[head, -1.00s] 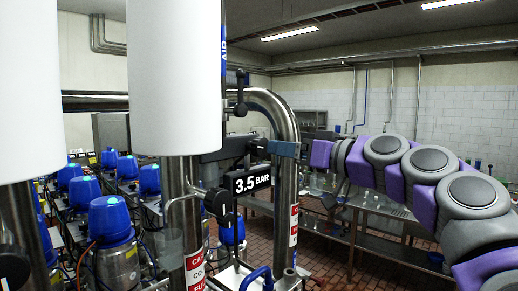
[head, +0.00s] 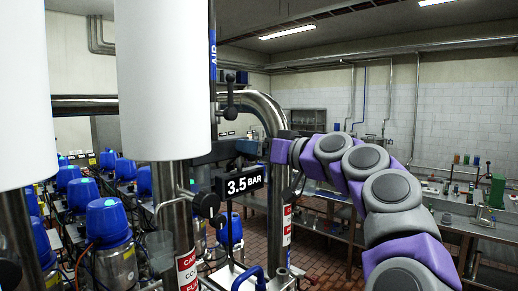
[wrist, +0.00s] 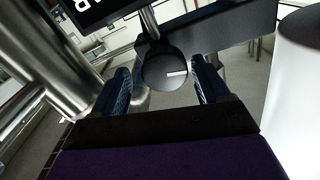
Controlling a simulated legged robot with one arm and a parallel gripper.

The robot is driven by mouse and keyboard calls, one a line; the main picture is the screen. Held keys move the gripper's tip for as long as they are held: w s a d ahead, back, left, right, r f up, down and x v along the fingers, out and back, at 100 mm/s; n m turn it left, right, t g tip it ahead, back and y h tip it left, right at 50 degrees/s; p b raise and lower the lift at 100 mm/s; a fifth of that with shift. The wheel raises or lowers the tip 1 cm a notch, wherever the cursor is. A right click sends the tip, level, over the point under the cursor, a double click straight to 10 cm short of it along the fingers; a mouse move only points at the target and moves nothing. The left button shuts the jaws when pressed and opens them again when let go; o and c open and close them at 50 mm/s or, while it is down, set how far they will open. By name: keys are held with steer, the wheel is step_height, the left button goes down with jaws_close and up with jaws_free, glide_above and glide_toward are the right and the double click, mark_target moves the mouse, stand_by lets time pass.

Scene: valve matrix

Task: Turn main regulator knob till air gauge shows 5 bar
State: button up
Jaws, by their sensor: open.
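The air gauge display (head: 241,184) reads 3.5 BAR in the head view. A corner of a dark sign with white lettering, apparently this display, shows in the wrist view (wrist: 98,10). A round dark knob with a white mark (wrist: 166,73) sits in the middle of the wrist view. My gripper (wrist: 163,84) is open, with one finger on each side of the knob. A small gap seems to remain at each finger; contact cannot be told. In the head view my gripper (head: 232,149) is above the display, partly hidden by pipework.
A white cylinder (head: 166,80) and steel pipes (head: 270,115) stand close around my gripper. Several blue-capped units (head: 108,220) stand at the left. Steel tables (head: 455,222) line the right side. Tiled floor shows between them.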

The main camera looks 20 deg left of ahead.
steer(key=shift+a+f, duration=0.2)
steer(key=shift+a, duration=0.65)
steer(key=shift+c, duration=0.3)
steer(key=shift+a, duration=0.35)
steer(key=shift+c, duration=0.9)
steer(key=shift+s+a, duration=0.1)
steer(key=shift+c, duration=0.7)
steer(key=shift+w+d, duration=0.25)
steer(key=shift+d, duration=0.1)
steer(key=c, duration=0.7)
steer(key=shift+o, duration=0.2)
